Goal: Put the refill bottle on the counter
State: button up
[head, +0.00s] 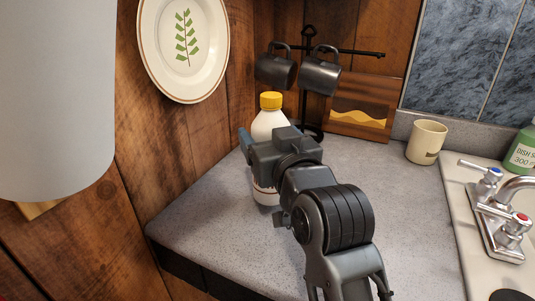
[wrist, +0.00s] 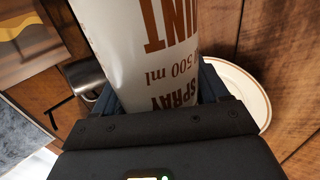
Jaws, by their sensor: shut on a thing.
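The refill bottle is white with a yellow cap (head: 271,101); its white body (head: 268,124) stands upright over the grey speckled counter (head: 385,190), near its left corner. My gripper (head: 250,145) is shut around the middle of the bottle and hides part of it. In the wrist view the bottle (wrist: 150,50) fills the space between the fingers, and brown print with "500 ml" shows on it. The bottle's base appears at the counter surface, but I cannot tell whether it touches.
A mug rack (head: 345,52) with two dark mugs stands behind the bottle. A beige cup (head: 427,142), green dish soap (head: 522,152) and a sink tap (head: 497,215) are at right. A plate (head: 184,45) hangs on the left wall. The middle of the counter is clear.

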jog(key=shift+f+b, duration=0.35)
jog(key=shift+f, duration=0.55)
jog(key=o, duration=1.7)
jog(key=shift+f, duration=0.1)
jog(key=shift+c, duration=0.2)
jog(key=shift+s, duration=0.1)
jog(key=v, duration=1.2)
jog(key=shift+b, duration=0.45)
